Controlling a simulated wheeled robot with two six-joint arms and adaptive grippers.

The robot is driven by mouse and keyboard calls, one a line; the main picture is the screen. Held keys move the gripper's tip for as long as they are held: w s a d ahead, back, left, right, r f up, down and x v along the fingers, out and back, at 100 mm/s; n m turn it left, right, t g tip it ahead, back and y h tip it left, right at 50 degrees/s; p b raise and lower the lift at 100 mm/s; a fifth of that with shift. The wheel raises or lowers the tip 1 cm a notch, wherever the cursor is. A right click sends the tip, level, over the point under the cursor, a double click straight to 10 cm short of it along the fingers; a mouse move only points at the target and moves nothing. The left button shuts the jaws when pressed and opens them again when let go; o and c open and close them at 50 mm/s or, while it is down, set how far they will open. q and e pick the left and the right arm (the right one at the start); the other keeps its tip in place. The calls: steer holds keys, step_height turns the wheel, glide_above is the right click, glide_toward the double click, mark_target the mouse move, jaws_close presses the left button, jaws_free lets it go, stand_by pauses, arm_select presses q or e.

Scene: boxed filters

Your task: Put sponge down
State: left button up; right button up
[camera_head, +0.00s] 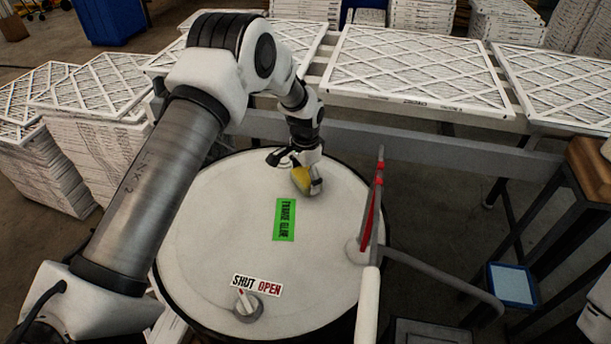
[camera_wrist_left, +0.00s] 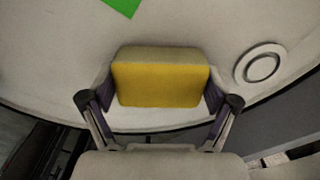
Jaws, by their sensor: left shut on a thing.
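A yellow sponge (camera_wrist_left: 160,86) with a paler, beige side is between the two fingers of my left gripper (camera_wrist_left: 158,98) in the left wrist view. The fingers press on its two short ends. In the head view the sponge (camera_head: 301,180) shows at the tip of my left gripper (camera_head: 302,176), over the far part of a round white drum lid (camera_head: 215,225). I cannot tell whether the sponge touches the lid. My right gripper is not seen in these frames.
A green label (camera_head: 284,220), a SHUT/OPEN knob (camera_head: 247,305) and a red-marked lever (camera_head: 372,205) are on the lid. A round fitting (camera_wrist_left: 261,65) lies beside the sponge. Boxed filters (camera_head: 415,70) lie on a conveyor behind. The lid's left part is clear.

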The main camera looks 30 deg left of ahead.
mark_target(305, 175)
arm_select(q)
steer(key=o, duration=0.9)
steer(key=shift+f, duration=0.1)
steer(key=shift+c, duration=0.2)
steer(key=shift+r, duration=0.3)
step_height(305, 175, up, 12)
steer(key=b, duration=0.2)
steer(key=shift+f, duration=0.2)
